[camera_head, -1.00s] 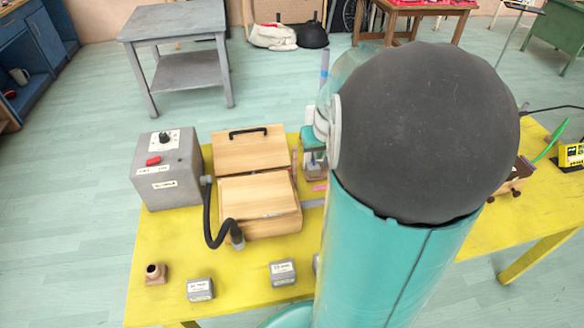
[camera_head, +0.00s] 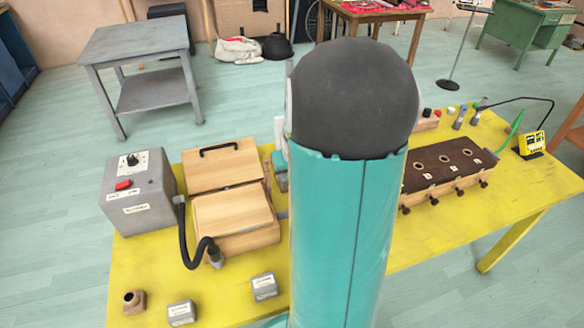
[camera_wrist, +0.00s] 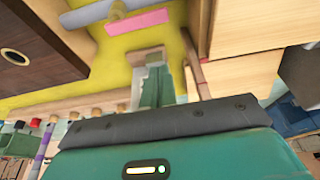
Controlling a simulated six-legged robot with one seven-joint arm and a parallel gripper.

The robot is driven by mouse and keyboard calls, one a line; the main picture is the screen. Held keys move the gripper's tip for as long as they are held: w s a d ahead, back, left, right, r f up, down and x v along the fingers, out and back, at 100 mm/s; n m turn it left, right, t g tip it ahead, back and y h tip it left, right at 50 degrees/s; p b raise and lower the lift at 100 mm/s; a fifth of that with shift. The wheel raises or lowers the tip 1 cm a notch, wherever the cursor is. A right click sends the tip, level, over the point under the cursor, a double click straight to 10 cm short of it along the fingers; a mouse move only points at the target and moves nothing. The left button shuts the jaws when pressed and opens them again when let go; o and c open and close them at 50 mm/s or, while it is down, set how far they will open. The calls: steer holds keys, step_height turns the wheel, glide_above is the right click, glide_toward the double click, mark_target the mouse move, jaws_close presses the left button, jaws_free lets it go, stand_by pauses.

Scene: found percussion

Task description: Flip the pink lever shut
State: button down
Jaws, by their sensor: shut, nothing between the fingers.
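A flat pink bar (camera_wrist: 138,20), which looks like the pink lever, lies over the yellow tabletop near the top of the wrist view, beside a grey rod (camera_wrist: 88,14). Whether it is open or shut is unclear. In the head view my arm covers that part of the table, and the bar does not show. My gripper (camera_wrist: 160,122) fills the lower part of the wrist view as a dark band on a teal body. It is shut and empty, apart from the pink bar. Its tips are not clear.
The yellow table (camera_head: 235,298) holds a wooden box (camera_head: 235,213), a grey control box (camera_head: 138,195) with a black hose, small grey blocks (camera_head: 264,286) and a dark-topped wooden box (camera_head: 445,165). A teal block (camera_wrist: 155,88) stands near my gripper. The table's front right is clear.

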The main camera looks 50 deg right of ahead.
steer(key=shift+s+a+f, duration=0.2)
steer(key=shift+s+f, duration=0.2)
steer(key=shift+f, duration=0.25)
steer(key=shift+s+a+f, duration=0.25)
steer(key=shift+s+f, duration=0.1)
steer(key=shift+f, duration=0.35)
steer(key=shift+s+a+f, duration=0.2)
steer(key=shift+s+f, duration=0.2)
steer(key=shift+f, duration=0.25)
steer(key=shift+w, duration=0.1)
